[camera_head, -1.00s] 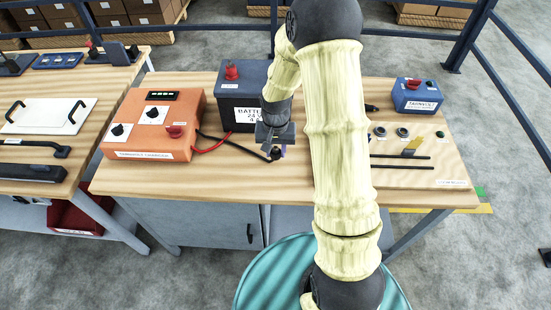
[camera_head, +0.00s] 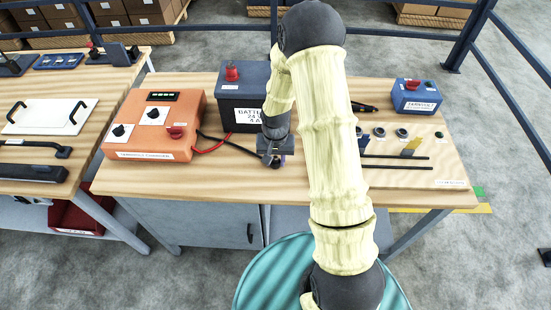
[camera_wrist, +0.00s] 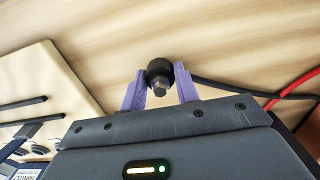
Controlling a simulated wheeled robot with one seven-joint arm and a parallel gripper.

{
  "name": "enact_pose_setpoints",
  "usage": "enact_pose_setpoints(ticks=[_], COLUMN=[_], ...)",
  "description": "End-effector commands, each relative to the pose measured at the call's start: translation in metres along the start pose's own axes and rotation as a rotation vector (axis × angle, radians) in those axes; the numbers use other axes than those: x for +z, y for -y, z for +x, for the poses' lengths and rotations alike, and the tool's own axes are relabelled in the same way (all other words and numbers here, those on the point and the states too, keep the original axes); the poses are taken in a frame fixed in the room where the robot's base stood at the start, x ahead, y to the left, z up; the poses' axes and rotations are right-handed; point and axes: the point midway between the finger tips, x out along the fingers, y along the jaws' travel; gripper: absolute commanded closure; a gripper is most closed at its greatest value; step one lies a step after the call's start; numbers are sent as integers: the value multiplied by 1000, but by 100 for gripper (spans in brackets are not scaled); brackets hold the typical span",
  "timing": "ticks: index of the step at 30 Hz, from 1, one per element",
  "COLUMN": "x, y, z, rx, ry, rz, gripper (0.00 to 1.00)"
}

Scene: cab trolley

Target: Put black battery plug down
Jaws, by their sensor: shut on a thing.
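My gripper (camera_head: 277,160) is over the near part of the wooden table (camera_head: 225,180), in front of the battery. In the wrist view its two purple fingers (camera_wrist: 160,88) are shut on the black battery plug (camera_wrist: 159,71), a short round black piece with a grey tip. A black cable runs from the plug to the right in that view. In the head view the plug is small and mostly hidden by the gripper. I cannot tell whether it touches the tabletop.
An orange charger (camera_head: 153,127) with black and red cables stands to the left. The dark battery (camera_head: 240,105) stands just behind my gripper. A pale board (camera_head: 440,160) with black rods lies to the right, near a blue box (camera_head: 416,96). The front table strip is clear.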

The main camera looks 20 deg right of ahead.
Motion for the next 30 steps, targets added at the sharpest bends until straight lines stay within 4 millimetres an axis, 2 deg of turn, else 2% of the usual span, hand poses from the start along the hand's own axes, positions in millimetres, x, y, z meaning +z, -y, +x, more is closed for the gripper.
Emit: enact_pose_setpoints(ticks=[3,4,7,20,26,30], x=[0,0,0,0,-1,-1], y=[0,0,0,0,0,0], z=[3,3,2,-4,-28,-52], rx=[0,0,0,0,-2,-1], ry=[0,0,1,-1,-4,-4], rz=[0,0,0,0,1,0], gripper=[100,65,48,48,48,48])
